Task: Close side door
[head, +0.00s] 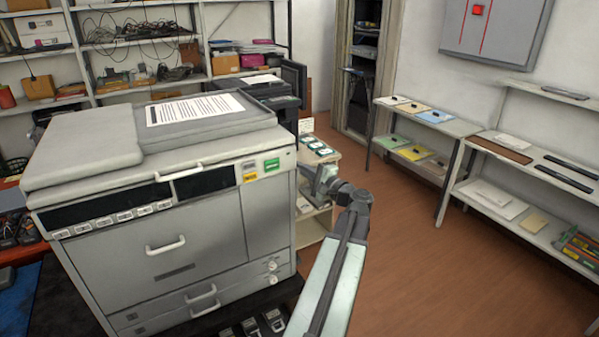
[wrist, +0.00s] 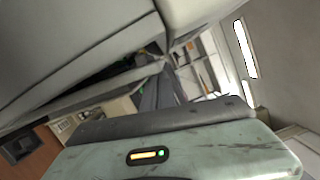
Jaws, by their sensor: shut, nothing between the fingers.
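The large grey copier (head: 165,215) stands at the left in the head view, its front drawers and front panel shut. Its right side faces away from the head camera, so I cannot make out the side door or how far it stands open. My gripper (head: 322,180) is shut and empty, just beyond the copier's right front edge. In the wrist view, pale grey panels (wrist: 75,40) fill the upper left, with a dark gap below them; I cannot tell which is the door. The fingertips are not clear there, nor whether they touch anything.
A small cart with cartridges (head: 318,150) stands behind my gripper, beside the copier. Low shelves (head: 425,128) with folders and trays line the right wall. The brown floor (head: 420,260) between is clear. Black cartridges (head: 250,328) lie at the copier's front foot.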

